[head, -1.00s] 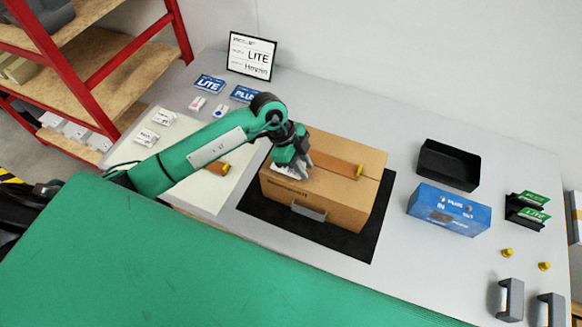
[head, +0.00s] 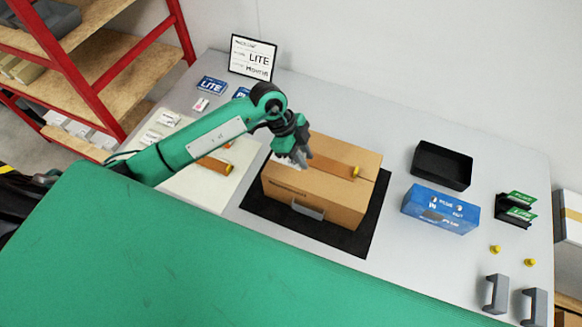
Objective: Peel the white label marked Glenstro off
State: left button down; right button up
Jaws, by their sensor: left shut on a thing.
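A brown cardboard box (head: 335,183) sits on a black mat (head: 358,240) in the middle of the table. It has a grey handle on its front face and a brown tape strip along its top. My left gripper (head: 300,163) is just above the left part of the box top, shut on what seems to be the white label (head: 304,172), of which only a small pale bit shows. The gripper hides most of it, and no lettering is readable. My right gripper is not in view.
A framed sign (head: 252,58) stands at the back. Blue cards and white tags lie left, around a pale sheet (head: 205,193). Right of the box are a black tray (head: 443,165), a blue box (head: 440,209), green cards in a holder (head: 515,208), yellow knobs and grey handles (head: 495,293).

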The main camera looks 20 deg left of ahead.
pick_arm(q)
jog(key=shift+r, duration=0.3)
notch_tip(320, 180, up, 2)
jog(key=shift+r+p, duration=0.2)
jog(key=shift+p, duration=1)
jog(key=shift+r+p, duration=0.4)
jog(key=shift+r, duration=1.4)
jog(key=s+d, duration=0.2)
jog(key=s, duration=0.5)
jog(key=s+d, duration=0.3)
jog(key=s, duration=0.5)
jog(key=shift+d, duration=0.3)
